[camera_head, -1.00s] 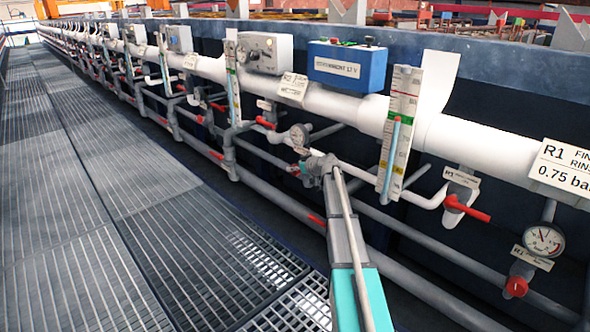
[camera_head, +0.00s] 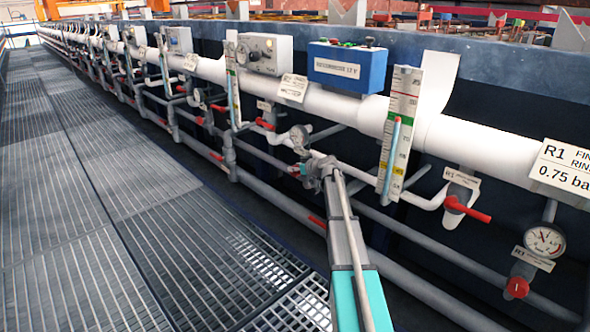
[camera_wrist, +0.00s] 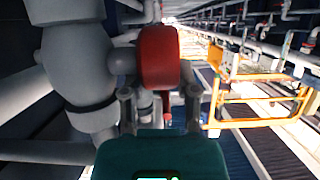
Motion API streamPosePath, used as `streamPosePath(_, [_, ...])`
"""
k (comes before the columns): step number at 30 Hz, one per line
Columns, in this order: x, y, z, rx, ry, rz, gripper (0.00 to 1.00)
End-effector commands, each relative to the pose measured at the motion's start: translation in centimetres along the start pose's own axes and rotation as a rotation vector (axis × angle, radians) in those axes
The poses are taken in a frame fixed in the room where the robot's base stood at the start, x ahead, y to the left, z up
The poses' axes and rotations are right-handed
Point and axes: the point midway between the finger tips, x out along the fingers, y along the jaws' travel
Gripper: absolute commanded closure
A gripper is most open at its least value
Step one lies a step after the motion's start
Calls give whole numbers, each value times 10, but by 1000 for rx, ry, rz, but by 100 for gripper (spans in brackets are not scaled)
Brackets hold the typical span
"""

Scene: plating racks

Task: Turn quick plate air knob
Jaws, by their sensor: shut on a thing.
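A red round knob (camera_wrist: 158,57) on a grey valve body (camera_wrist: 78,65) fills the upper middle of the wrist view. My gripper (camera_wrist: 158,98) has one finger on each side of the knob and is shut on it. The knob's turn angle cannot be told.
A thick white pipe (camera_head: 340,106) runs along the tank wall, with a blue box (camera_head: 347,67) above it. A flow tube (camera_head: 400,130), a red lever (camera_head: 466,209) and another gauge (camera_head: 544,241) are to the right. Grated walkway (camera_head: 110,190) lies clear on the left.

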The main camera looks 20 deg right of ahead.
Motion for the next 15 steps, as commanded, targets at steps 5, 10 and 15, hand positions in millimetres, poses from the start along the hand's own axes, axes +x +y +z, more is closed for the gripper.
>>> streamPosePath(5, [1,-1,5,2,69,-3,100])
streamPosePath(10, [0,-1,6,2,146,-3,100])
streamPosePath(15, [-1,-1,6,2,215,-3,100])
